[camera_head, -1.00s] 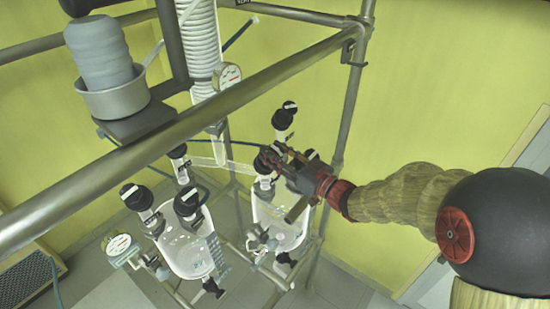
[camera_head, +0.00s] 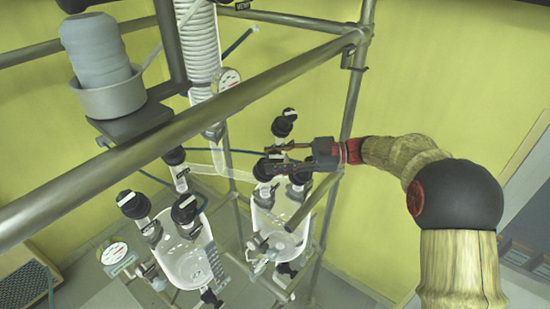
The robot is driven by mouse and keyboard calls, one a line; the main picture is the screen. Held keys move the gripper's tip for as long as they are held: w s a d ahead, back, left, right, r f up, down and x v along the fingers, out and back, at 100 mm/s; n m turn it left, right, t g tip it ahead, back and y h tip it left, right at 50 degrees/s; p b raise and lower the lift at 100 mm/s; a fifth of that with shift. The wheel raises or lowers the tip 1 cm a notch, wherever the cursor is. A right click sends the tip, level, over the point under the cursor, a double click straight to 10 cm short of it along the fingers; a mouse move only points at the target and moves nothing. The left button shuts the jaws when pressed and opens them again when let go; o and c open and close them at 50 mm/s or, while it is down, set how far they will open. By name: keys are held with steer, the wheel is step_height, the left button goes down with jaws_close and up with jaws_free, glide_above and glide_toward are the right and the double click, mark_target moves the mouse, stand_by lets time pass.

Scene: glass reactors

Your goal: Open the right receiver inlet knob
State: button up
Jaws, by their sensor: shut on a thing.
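The right receiver (camera_head: 283,213) is a clear glass vessel with several black-capped necks, hanging in the metal frame. A black knob (camera_head: 264,171) sits on its left neck, at the tips of my gripper (camera_head: 268,161). My gripper reaches in from the right, nearly level, with its fingers shut on this knob. The fingers partly cover the knob, so its marking and exact turn are hard to read. Another black knob (camera_head: 282,126) stands higher behind the fingers, and a further black cap (camera_head: 300,178) sits just below my gripper.
A thick frame rail (camera_head: 220,105) crosses in front, and an upright post (camera_head: 352,100) stands close behind my gripper. A pot (camera_head: 122,94) sits at upper left.

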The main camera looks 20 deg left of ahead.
steer(key=shift+n+g+h, duration=0.6)
steer(key=shift+n+g, duration=0.2)
steer(key=shift+n, duration=0.3)
steer(key=o, duration=1.2)
steer(key=shift+g, duration=0.3)
steer(key=v, duration=1.2)
steer(key=shift+r, duration=0.25)
